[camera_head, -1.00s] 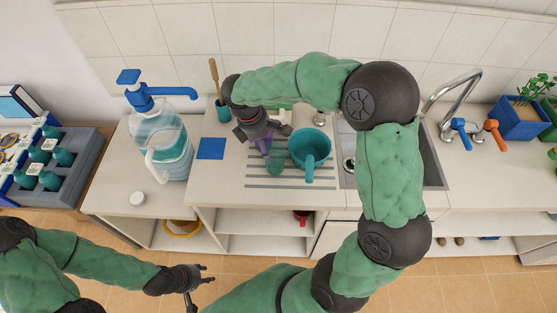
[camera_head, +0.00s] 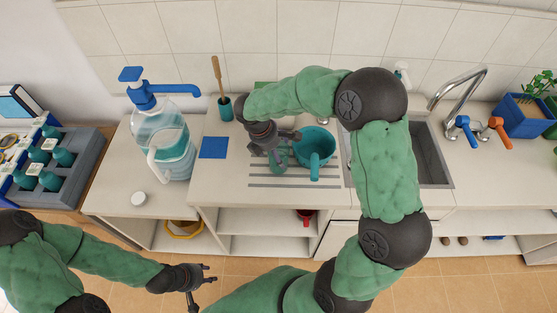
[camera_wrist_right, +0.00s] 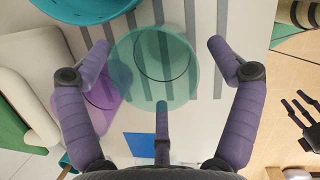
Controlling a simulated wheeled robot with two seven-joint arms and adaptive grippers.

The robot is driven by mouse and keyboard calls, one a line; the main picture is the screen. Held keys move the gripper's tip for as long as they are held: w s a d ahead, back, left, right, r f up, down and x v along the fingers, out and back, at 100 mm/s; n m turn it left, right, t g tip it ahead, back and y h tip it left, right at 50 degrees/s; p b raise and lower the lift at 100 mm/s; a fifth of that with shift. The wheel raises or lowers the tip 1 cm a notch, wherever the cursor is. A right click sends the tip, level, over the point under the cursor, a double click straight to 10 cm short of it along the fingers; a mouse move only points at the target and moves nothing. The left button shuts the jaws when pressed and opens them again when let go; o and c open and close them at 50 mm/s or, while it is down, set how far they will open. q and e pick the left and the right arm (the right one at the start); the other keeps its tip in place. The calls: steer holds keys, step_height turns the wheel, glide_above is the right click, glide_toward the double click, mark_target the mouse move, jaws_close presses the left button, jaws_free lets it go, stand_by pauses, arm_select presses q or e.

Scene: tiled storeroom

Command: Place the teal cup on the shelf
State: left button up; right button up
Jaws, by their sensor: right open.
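The see-through teal cup (camera_head: 279,164) stands on the grey-striped part of the counter, partly hidden by my right gripper (camera_head: 284,150). In the right wrist view the teal cup (camera_wrist_right: 177,80) lies between the spread fingers of my right gripper (camera_wrist_right: 159,46), which is open. I cannot tell whether the fingers touch it. The shelf (camera_head: 260,222) is an open compartment under the counter. My left gripper (camera_head: 203,285) is open and empty, low in front of the counter; it also shows at the right wrist view's edge (camera_wrist_right: 300,115).
A larger teal mug (camera_head: 315,145) stands just right of the cup. A see-through purple cup (camera_wrist_right: 98,100) is close beside it in the wrist view. A red mug (camera_head: 305,216) is on the shelf. The sink (camera_head: 428,160) is at right, a water jug (camera_head: 170,150) at left.

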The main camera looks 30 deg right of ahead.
steer(key=x, duration=0.3)
steer(key=shift+d+f+b, duration=0.1)
steer(key=shift+f+b, duration=0.15)
steer(key=shift+b, duration=0.15)
steer(key=c, duration=1)
steer(key=shift+r, duration=0.15)
steer(key=shift+r+p, duration=0.35)
steer(key=shift+r, duration=0.25)
step_height(320, 180, up, 2)
steer(key=shift+r+p, duration=0.2)
steer(key=shift+p, duration=0.2)
steer(key=s+a+r+p, duration=0.1)
steer(key=s+r, duration=0.2)
steer(key=s, duration=0.1)
steer(key=s+a+r+p, duration=0.1)
steer(key=s+a+r, duration=0.1)
steer(key=s, duration=0.3)
steer(key=s+a+r+p, duration=0.1)
steer(key=s+r, duration=0.3)
steer(key=shift+s+a+r, duration=0.1)
steer(key=shift+s+a, duration=0.05)
steer(key=shift+a, duration=0.1)
